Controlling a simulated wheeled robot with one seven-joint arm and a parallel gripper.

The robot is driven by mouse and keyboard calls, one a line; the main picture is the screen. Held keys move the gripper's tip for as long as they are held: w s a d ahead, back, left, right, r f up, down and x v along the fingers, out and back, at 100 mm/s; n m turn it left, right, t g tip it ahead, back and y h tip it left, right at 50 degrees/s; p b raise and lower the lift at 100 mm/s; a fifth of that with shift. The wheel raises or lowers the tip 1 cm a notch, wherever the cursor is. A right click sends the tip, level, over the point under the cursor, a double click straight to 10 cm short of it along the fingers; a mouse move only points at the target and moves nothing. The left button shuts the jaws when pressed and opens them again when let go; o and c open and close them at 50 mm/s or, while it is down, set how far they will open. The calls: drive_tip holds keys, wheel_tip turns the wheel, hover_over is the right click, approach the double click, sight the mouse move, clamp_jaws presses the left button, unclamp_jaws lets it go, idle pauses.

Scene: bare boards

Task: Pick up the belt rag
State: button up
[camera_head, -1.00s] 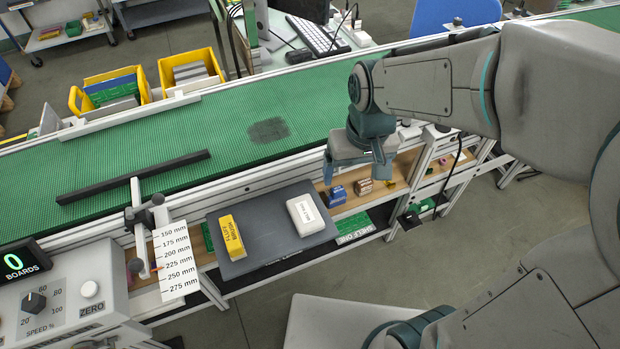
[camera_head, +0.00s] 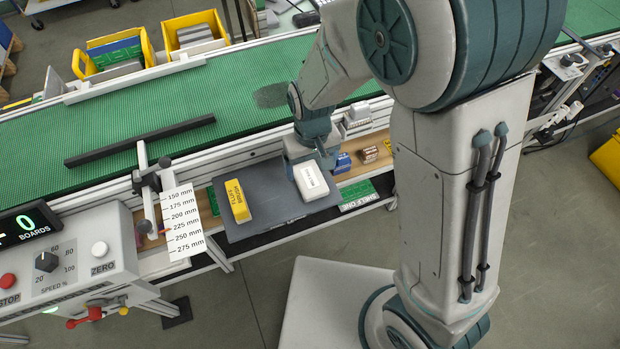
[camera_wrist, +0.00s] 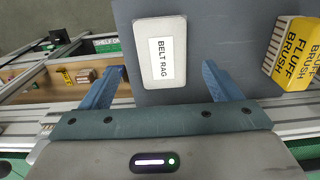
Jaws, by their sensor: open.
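The belt rag (camera_head: 311,181) is a white block with a printed label, lying on a dark grey tray (camera_head: 265,222) in front of the conveyor. In the wrist view the belt rag (camera_wrist: 159,52) lies ahead of my gripper (camera_wrist: 160,80), roughly between the lines of its two blue fingers. The fingers are apart, with nothing held. In the head view my gripper (camera_head: 312,158) is just behind the belt rag, on its conveyor side, and partly hidden by my arm. I cannot tell the height gap between them.
A yellow fluff brush (camera_head: 237,201) lies on the tray left of the belt rag; it also shows in the wrist view (camera_wrist: 296,52). Small boxes, including a blue one (camera_head: 342,163), stand on the shelf to the right. The green conveyor belt (camera_head: 230,110) runs behind.

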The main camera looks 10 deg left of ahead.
sight(310, 177)
drive_tip(key=shift+w+a+f, duration=0.1)
drive_tip(key=shift+a+f, duration=0.05)
drive_tip(key=shift+f, duration=1.2)
drive_tip(key=shift+a+f, duration=0.1)
drive_tip(key=shift+f, duration=1.25)
drive_tip(key=c, duration=1.1)
